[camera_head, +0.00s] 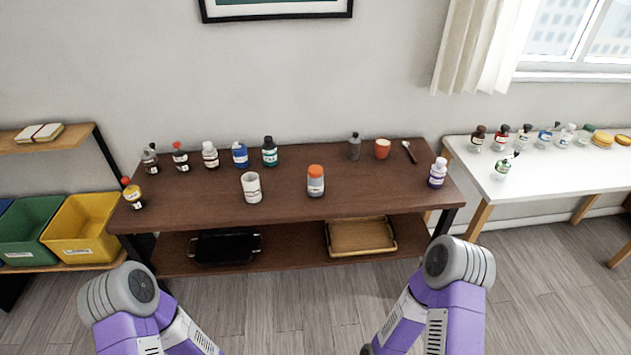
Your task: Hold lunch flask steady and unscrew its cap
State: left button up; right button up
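The likely lunch flask (316,186) stands upright near the front middle of the dark brown wooden table (285,205). It has a pale grey body with a label band and an orange cap on top. No gripper touches it. My two purple and grey arms show only as bent links at the bottom of the head view, well short of the table. Both grippers are out of the frame.
A white labelled cup (251,189) stands left of the flask. Several bottles line the table's back left, with a grey bottle (354,147), red-orange cup (382,149) and spoon (409,152) at the back right. A purple-labelled bottle (437,173) stands right. The table is clear around the flask.

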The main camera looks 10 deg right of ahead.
aim_at(314, 184)
jog(key=z, duration=2)
jog(key=i, duration=1.2)
jog(key=u, duration=1.2)
